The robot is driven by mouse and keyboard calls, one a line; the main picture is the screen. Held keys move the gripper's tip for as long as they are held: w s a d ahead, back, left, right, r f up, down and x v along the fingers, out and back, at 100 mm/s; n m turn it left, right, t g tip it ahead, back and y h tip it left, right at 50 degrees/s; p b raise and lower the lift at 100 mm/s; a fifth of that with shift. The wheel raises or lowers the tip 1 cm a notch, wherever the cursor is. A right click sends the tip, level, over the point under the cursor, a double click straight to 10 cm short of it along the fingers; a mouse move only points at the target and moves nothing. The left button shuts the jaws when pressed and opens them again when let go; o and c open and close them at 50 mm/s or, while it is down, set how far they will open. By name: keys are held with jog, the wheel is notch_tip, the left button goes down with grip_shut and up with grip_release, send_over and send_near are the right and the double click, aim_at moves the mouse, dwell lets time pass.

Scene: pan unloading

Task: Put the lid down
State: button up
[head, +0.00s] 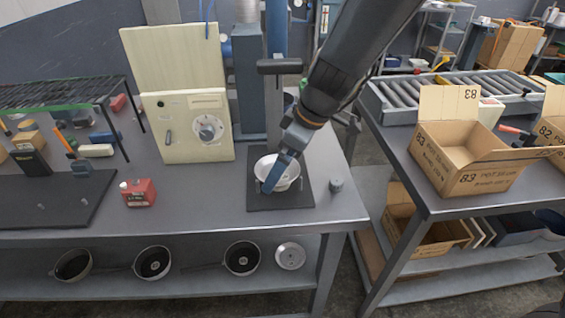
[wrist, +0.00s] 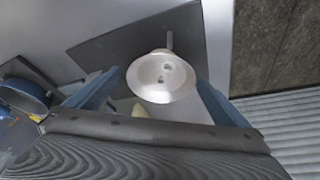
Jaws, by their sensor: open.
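My gripper (head: 277,178) is open at the pale round pan-like vessel (head: 290,178) on the dark mat. In the wrist view my gripper's fingers (wrist: 156,82) stand apart on either side of this vessel (wrist: 163,90), with a grey handle-like bar beyond it. Small marks or pieces show at its centre; I cannot tell whether they are contents or part of a lid. Whether the fingers touch the rim is unclear. A silver disc that looks like a lid (head: 290,255) lies on the shelf below the table.
The dark mat (head: 258,200) lies near the table's right end, beside a small grey cylinder (head: 336,185). Several dark pans sit on the lower shelf. A cardboard box (head: 470,160) is on the right table.

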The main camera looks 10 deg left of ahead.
jog(key=shift+r, duration=0.15)
jog(key=shift+d+r, duration=0.1)
jog(key=shift+r, duration=0.2)
jog(key=b+v, duration=0.2)
jog(key=v, duration=0.9)
jog(key=s+d+f+m+h, duration=0.1)
jog(key=s+d+f+m, duration=0.1)
jog(key=d+f+m, duration=0.2)
jog(key=s+d+f+m+h, duration=0.1)
jog(key=s+d+f+m, duration=0.2)
jog(key=d, duration=0.8)
jog(key=s+d+f+m+h, duration=0.2)
jog(key=s+d+f+m, duration=0.1)
jog(key=d+f+m, duration=0.4)
jog(key=shift+d+m, duration=0.6)
jog(key=shift+d, duration=0.1)
jog(key=shift+f, duration=0.1)
